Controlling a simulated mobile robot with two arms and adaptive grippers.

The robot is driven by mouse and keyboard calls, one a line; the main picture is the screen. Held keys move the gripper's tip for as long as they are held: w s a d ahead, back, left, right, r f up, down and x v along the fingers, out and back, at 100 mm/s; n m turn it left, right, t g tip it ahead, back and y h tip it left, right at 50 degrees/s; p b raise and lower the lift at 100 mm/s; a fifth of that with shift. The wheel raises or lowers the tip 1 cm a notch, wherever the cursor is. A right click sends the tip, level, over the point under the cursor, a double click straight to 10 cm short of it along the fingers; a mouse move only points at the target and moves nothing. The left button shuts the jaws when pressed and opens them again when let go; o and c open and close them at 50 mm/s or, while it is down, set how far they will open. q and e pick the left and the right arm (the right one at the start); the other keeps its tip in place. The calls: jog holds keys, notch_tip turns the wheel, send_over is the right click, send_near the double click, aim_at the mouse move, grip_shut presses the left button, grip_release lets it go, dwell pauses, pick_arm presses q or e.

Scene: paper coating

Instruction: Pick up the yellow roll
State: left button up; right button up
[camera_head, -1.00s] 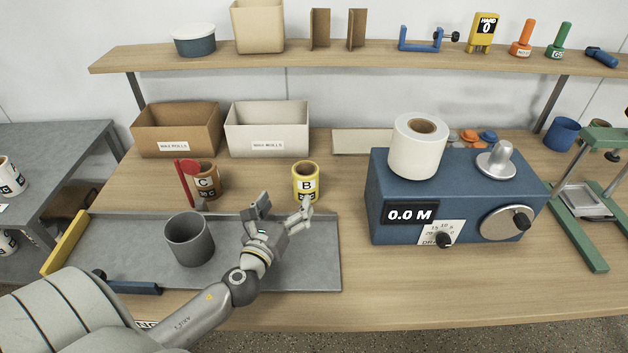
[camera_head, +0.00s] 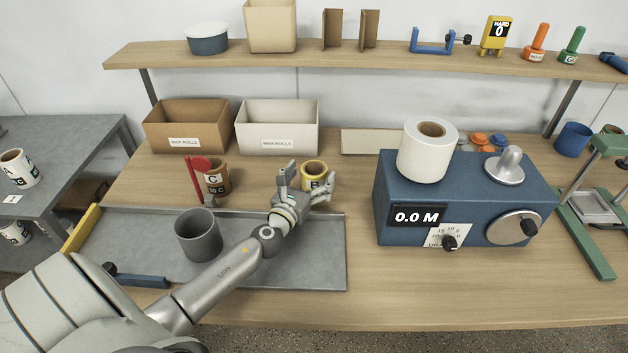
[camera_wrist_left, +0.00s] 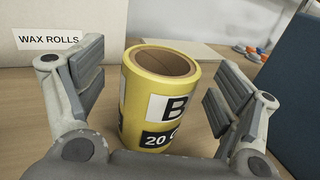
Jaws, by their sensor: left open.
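The yellow roll (camera_head: 314,170) stands upright on the wooden table, marked with a black B label. My left gripper (camera_head: 308,180) is open right in front of it, and its near parts hide the roll's lower portion in the head view. In the left wrist view the yellow roll (camera_wrist_left: 160,95) stands between the two spread fingers of the left gripper (camera_wrist_left: 160,90), with a visible gap on the right side. The left finger is close to the roll; I cannot tell if it touches. My right gripper is not in view.
A brown roll marked C (camera_head: 216,177) and a red paddle (camera_head: 197,170) stand to the left. A grey cup (camera_head: 198,236) sits on the metal tray (camera_head: 320,265). The white box (camera_head: 277,142) stands behind the roll. A blue machine (camera_head: 455,190) stands to the right.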

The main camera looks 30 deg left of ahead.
pick_arm(q)
jog(key=shift+w+a+f, duration=0.1)
jog(key=shift+w, duration=0.85)
jog(key=c, duration=1.1)
jog(key=shift+c, duration=0.4)
jog(key=shift+r, duration=0.2)
